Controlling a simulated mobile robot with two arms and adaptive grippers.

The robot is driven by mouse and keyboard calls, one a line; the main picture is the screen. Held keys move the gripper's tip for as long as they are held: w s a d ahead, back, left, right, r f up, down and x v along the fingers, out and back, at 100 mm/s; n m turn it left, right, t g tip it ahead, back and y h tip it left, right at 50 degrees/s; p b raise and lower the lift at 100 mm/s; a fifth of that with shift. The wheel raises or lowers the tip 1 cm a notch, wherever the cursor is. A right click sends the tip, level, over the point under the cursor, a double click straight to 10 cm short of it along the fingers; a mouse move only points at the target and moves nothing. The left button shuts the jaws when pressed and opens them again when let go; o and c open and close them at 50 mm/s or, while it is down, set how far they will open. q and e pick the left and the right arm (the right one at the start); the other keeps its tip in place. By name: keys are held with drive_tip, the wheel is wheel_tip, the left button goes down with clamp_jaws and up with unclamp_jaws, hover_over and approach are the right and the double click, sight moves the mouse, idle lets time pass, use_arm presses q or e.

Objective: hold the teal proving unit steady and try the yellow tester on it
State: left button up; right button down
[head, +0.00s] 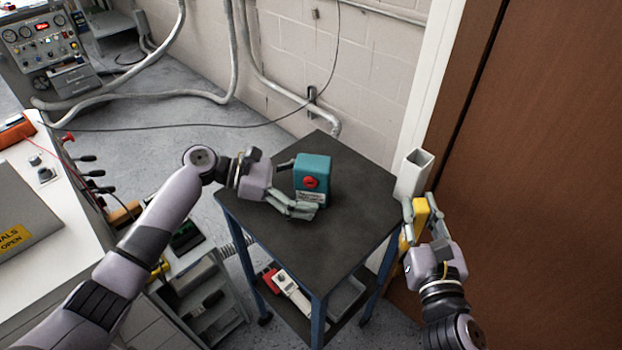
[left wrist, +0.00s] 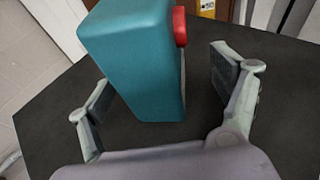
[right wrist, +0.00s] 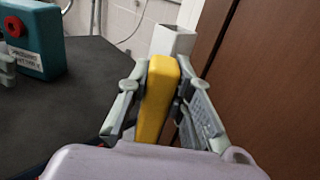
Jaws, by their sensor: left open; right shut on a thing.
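The teal proving unit (head: 314,172) stands upright on the black top of a small blue-legged cart, its red round part facing front. My left gripper (head: 292,187) is open, with its fingers apart around the unit. In the left wrist view the teal proving unit (left wrist: 130,60) is between the two fingers, with gaps to both. My right gripper (head: 418,215) is shut on the yellow tester (head: 420,216), to the right of the cart. In the right wrist view the yellow tester (right wrist: 157,98) is upright between the fingers. The teal proving unit (right wrist: 35,40) shows there at the left edge.
The cart top (head: 262,222) is otherwise bare. A pale square post (head: 413,172) stands close behind the tester, near a brown door (head: 540,180). A white bench (head: 40,200) is at left. The cart's lower shelf holds a red and white item (head: 288,287).

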use_arm(q)
drive_tip(key=shift+c, duration=0.4)
drive_tip(key=c, duration=0.6)
idle(0.4)
idle(0.5)
drive_tip(key=c, duration=0.7)
drive_tip(key=shift+c, duration=0.2)
idle(0.5)
